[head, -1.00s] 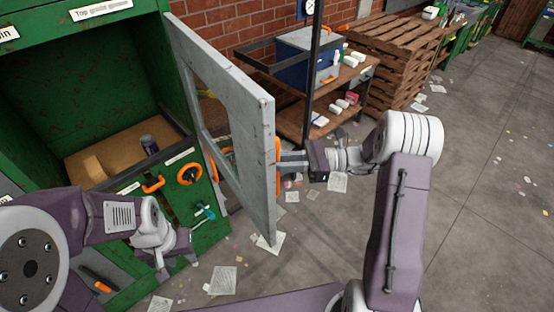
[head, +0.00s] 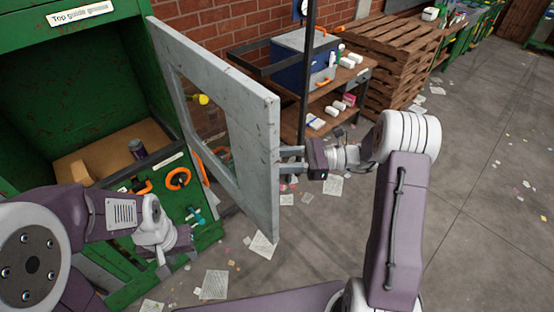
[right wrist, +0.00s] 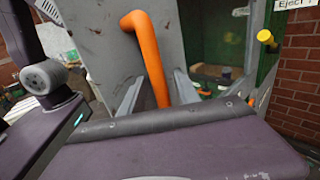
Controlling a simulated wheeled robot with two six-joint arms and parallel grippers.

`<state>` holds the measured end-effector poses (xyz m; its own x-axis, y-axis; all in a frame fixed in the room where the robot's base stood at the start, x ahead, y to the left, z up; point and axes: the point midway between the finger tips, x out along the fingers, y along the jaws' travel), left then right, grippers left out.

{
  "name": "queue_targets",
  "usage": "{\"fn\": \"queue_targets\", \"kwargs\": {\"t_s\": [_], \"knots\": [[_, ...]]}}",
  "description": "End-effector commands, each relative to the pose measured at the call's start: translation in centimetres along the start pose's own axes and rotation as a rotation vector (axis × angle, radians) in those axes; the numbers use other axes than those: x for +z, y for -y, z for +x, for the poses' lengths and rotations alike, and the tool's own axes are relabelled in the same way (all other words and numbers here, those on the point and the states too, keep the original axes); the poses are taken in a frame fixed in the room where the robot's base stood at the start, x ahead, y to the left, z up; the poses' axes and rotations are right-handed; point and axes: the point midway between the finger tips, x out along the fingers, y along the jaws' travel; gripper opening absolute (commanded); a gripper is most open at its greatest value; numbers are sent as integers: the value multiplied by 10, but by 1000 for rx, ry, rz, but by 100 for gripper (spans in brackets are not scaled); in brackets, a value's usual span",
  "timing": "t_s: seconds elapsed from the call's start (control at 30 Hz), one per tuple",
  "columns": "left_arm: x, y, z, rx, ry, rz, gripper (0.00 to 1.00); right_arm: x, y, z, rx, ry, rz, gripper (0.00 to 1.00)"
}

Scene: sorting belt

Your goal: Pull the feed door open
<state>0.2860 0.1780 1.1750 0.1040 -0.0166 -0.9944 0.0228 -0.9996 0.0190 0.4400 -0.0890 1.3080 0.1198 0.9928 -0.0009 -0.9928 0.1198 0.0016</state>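The feed door (head: 256,185), a grey metal frame with a window opening, stands swung out from the green cabinet (head: 75,120). My right gripper (head: 284,160) is at the door's outer edge, its two fingers apart. In the right wrist view, the door's orange handle (right wrist: 147,50) runs down between the fingers (right wrist: 157,95), with gaps beside it. In the head view the door hides the handle. My left gripper (head: 178,262) is low in front of the cabinet, empty, and its fingers look apart, though the wrist partly covers them.
An orange ring-shaped knob (head: 177,179) and a teal valve (head: 194,214) are on the cabinet front. A dark can (head: 137,148) stands inside the cabinet. A shelf cart (head: 325,110) and stacked pallets (head: 395,65) stand behind the door. Floor at right is open, with scattered papers.

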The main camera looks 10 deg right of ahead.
Motion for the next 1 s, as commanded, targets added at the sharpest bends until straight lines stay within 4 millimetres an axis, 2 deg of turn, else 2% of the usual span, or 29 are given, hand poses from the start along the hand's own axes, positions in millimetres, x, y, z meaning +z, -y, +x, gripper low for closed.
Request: {"fn": "queue_targets", "kwargs": {"t_s": [0.33,0.53,0.7,0.83,1.0], "knots": [[0,0,4,0,0,0,36,-2,0,-5,-1,1,-3,40],[3,0,27,0,0,0,36,-6,2,-47,-5,-1,-4,40],[4,1,37,0,0,0,36,-4,2,-79,-2,-1,-2,40],[4,1,38,0,0,0,36,-2,1,-89,0,0,0,40],[4,1,38,0,0,0,36,0,1,-90,1,0,1,40]]}}
